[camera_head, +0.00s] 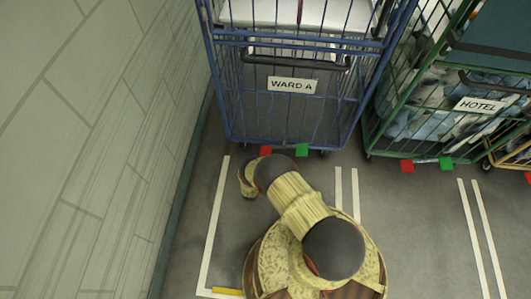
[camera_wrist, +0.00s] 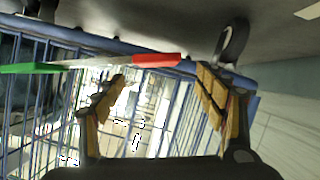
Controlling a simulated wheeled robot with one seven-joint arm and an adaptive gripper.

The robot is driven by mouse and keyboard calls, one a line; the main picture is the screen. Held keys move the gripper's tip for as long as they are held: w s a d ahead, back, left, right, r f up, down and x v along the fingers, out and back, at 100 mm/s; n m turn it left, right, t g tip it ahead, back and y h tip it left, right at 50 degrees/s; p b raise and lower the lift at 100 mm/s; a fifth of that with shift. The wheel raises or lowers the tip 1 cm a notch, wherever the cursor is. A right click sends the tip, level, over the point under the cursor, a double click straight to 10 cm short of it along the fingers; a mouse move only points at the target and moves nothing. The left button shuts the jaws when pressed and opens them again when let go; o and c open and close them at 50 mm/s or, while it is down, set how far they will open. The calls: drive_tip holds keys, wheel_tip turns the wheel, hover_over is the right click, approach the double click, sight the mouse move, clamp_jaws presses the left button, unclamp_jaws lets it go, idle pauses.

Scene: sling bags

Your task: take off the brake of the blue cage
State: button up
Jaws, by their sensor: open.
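The blue cage (camera_head: 290,112) stands at the top middle of the head view, with a "WARD A" label (camera_head: 292,85) on its front. At its bottom front edge are a red pedal (camera_head: 265,150) and, to its right, a green pedal (camera_head: 302,150). The wrist view looks upside down: the red pedal (camera_wrist: 157,60) and green pedal (camera_wrist: 22,68) are joined by a pale bar along the bottom rail. My gripper (camera_wrist: 162,86) is open and empty; the red pedal appears just above the gap between its fingers. In the head view my arm hides the fingers. Contact cannot be told.
A green cage (camera_head: 430,110) labelled "HOTEL" with its own red and green pedals stands to the right. A grey wall (camera_head: 90,150) runs along the left. A black caster (camera_wrist: 232,42) shows near my right finger.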

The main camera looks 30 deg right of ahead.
sight(265, 152)
drive_tip(key=b+x, duration=0.2)
drive_tip(key=x, duration=0.4)
drive_tip(key=shift+d+f+b, duration=0.2)
drive_tip(key=shift+f+b, duration=0.05)
drive_tip(key=shift+b, duration=0.15)
drive_tip(key=shift+w+d+f, duration=0.1)
drive_tip(key=shift+w+d, duration=0.3)
drive_tip(key=shift+w, duration=0.05)
drive_tip(key=c, duration=0.3)
drive_tip(key=c, duration=1.4)
